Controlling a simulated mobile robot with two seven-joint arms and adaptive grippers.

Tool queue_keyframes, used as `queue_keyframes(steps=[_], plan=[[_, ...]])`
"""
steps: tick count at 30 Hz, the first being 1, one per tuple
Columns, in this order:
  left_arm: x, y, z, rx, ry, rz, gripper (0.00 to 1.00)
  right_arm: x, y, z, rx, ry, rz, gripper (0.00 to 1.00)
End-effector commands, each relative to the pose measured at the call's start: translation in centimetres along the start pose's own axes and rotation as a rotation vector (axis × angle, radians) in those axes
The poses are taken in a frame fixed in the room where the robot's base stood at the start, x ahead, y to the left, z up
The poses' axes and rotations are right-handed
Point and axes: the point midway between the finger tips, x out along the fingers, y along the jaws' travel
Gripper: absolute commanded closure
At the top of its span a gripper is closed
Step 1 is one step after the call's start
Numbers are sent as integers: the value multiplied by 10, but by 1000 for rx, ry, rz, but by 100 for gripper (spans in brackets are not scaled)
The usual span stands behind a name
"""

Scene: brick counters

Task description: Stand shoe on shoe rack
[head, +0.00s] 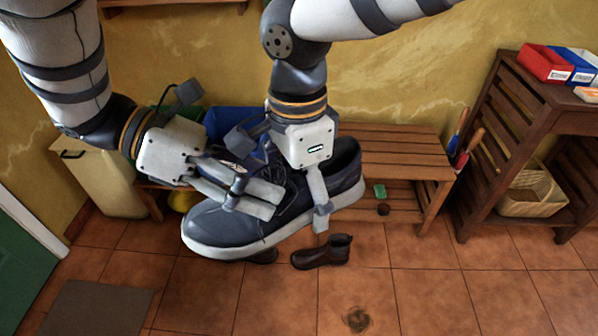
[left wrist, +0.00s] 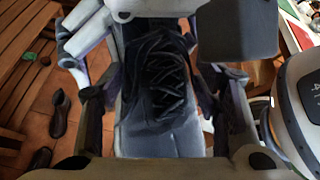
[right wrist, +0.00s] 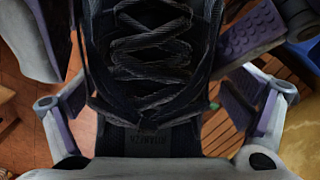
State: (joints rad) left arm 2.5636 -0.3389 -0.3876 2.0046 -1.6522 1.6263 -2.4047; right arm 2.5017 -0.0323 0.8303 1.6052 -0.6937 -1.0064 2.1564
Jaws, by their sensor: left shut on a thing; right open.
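A large dark blue-grey sneaker (head: 215,222) with a pale sole hangs in the air in front of the rack, toe to the left. Its laces show in the left wrist view (left wrist: 165,80) and the right wrist view (right wrist: 150,60). My left gripper (head: 255,195) is shut on the sneaker around its middle. My right gripper (head: 285,178) is open, its fingers spread either side of the shoe nearer the heel. The slatted wooden shoe rack (head: 400,140) stands behind against the wall, with an upper and a lower shelf. The arms and sneaker hide its left part.
A brown ankle boot (head: 325,252) stands on the tiled floor below the sneaker. A green item (head: 379,190) and a small dark round item (head: 383,209) lie on the lower shelf. A wooden side table (head: 520,95) with boxes stands right. The upper shelf's right part is bare.

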Motion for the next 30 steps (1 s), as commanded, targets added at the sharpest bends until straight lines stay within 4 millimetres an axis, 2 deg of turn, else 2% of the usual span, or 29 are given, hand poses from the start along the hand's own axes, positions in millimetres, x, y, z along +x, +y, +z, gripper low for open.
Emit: queue_keyframes(steps=[5, 12, 14, 15, 17, 18, 30], plan=[[-1, -1, 3, 5, -8, -3, 78, 1, 1, 0, 0, 1, 3, 7], [0, -1, 4, 6, -10, -5, 79, 1, 1, 0, 0, 1, 2, 62], [0, -2, 3, 6, -10, -6, 79, 1, 0, 0, 0, 1, 2, 63], [0, -2, 3, 5, -9, -7, 35, 1, 0, 0, 0, 1, 0, 63], [0, -2, 3, 5, -9, -7, 21, 1, 0, 0, 0, 0, 0, 63], [0, -2, 3, 5, -8, -6, 21, 1, 0, 0, 0, 0, 0, 70], [0, 0, 2, 3, -5, -1, 21, 0, 1, 0, 0, 1, 2, 71]])
